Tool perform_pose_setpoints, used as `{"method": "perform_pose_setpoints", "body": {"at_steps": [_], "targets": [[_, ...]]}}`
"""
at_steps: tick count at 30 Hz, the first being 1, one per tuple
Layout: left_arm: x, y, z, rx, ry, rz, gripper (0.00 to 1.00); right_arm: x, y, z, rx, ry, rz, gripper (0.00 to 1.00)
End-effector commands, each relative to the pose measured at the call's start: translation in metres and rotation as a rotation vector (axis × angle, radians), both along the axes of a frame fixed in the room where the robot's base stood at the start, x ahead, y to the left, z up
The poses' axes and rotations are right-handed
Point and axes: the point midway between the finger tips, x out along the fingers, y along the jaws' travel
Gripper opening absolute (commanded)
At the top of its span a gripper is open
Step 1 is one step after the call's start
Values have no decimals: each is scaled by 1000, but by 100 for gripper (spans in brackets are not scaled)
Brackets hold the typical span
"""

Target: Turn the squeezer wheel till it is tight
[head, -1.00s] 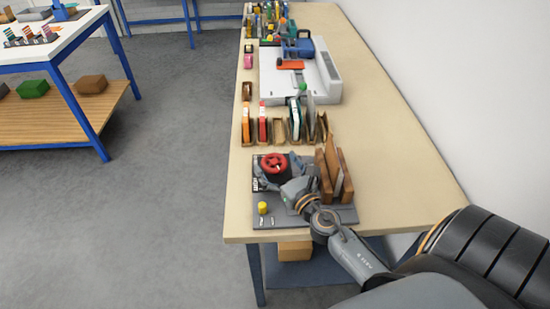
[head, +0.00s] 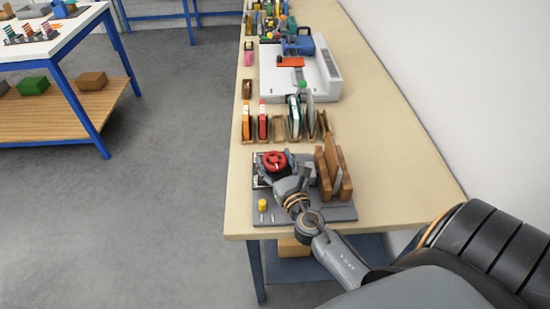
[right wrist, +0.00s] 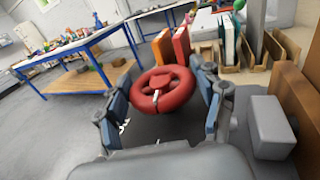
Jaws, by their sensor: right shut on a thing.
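The red squeezer wheel (head: 274,160) sits at the back left of a dark grey base plate (head: 290,214) near the table's front end. My right gripper (head: 280,168) reaches it from the front. In the right wrist view the red wheel (right wrist: 163,90) lies between the two fingers, one on each side, and the gripper is shut on it. A pale mark shows on the wheel's near rim. Wooden boards (head: 329,170) stand upright at the right of the plate, beside the gripper. My left gripper is not in view.
A yellow knob (head: 262,205) stands at the plate's front left. Behind the plate is a row of upright books in wooden holders (head: 247,128), then a white machine (head: 285,86) with a blue part. The table's right side is clear.

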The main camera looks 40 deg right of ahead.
Motion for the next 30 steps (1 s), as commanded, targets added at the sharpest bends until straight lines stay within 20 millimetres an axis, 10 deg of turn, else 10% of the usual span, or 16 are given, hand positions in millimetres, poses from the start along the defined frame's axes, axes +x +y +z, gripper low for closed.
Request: {"method": "perform_pose_setpoints", "body": {"at_steps": [16, 17, 20, 30], "targets": [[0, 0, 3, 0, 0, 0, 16, 0, 0, 1, -2, 0, -175, 37], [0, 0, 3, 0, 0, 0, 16, 0, 0, 1, -2, 0, -175, 70], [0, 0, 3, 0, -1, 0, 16, 0, 0, 1, -1, -1, -174, 91], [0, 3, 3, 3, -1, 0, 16, 0, 0, 0, 0, 0, -174, 92]]}}
